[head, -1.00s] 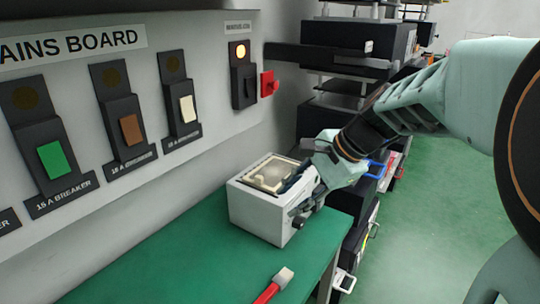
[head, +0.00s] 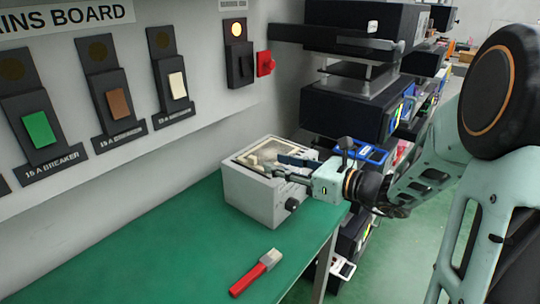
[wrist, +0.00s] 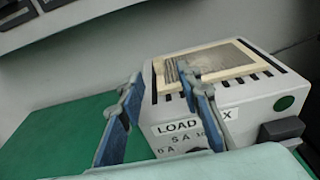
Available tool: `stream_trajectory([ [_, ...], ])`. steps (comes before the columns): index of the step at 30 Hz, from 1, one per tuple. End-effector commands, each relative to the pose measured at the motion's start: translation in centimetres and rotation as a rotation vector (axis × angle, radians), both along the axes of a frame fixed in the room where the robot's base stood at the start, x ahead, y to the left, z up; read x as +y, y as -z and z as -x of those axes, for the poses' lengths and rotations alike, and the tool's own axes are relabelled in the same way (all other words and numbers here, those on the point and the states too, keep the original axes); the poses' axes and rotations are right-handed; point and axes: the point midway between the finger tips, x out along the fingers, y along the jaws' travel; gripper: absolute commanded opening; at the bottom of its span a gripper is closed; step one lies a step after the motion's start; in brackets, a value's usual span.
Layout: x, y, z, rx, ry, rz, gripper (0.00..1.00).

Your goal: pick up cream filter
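The cream filter (head: 268,149) is a flat framed panel on top of the white load box (head: 250,198). It also shows in the wrist view (wrist: 228,58), set in the box's top, with ribbed lines inside its frame. My gripper (head: 272,163) reaches in from the right at the height of the box top. The left finger is left of the box.
A red-handled brush (head: 257,272) lies on the green bench (head: 150,260), in front of the box. The breaker board (head: 110,130) stands along the left wall. Dark stacked equipment (head: 350,110) stands behind the box. The bench left of the box is clear.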

Motion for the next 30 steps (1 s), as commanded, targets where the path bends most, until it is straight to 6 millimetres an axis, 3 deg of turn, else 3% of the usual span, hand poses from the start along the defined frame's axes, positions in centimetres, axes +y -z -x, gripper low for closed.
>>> stream_trajectory([
  [3, 1.7, 0.4, -1.1, 0.001, -0.005, 0.0, 0.32],
  [13, 3.8, 0.7, -2.6, -0.001, -0.005, 0.003, 0.32],
  [21, 6.9, 1.3, -4.8, 0.0, -0.006, 0.002, 0.32],
  [29, 7.2, 1.3, -5.2, 0.0, -0.002, 0.004, 0.32],
  [30, 7.2, 1.3, -5.2, 0.0, -0.002, 0.004, 0.28],
])
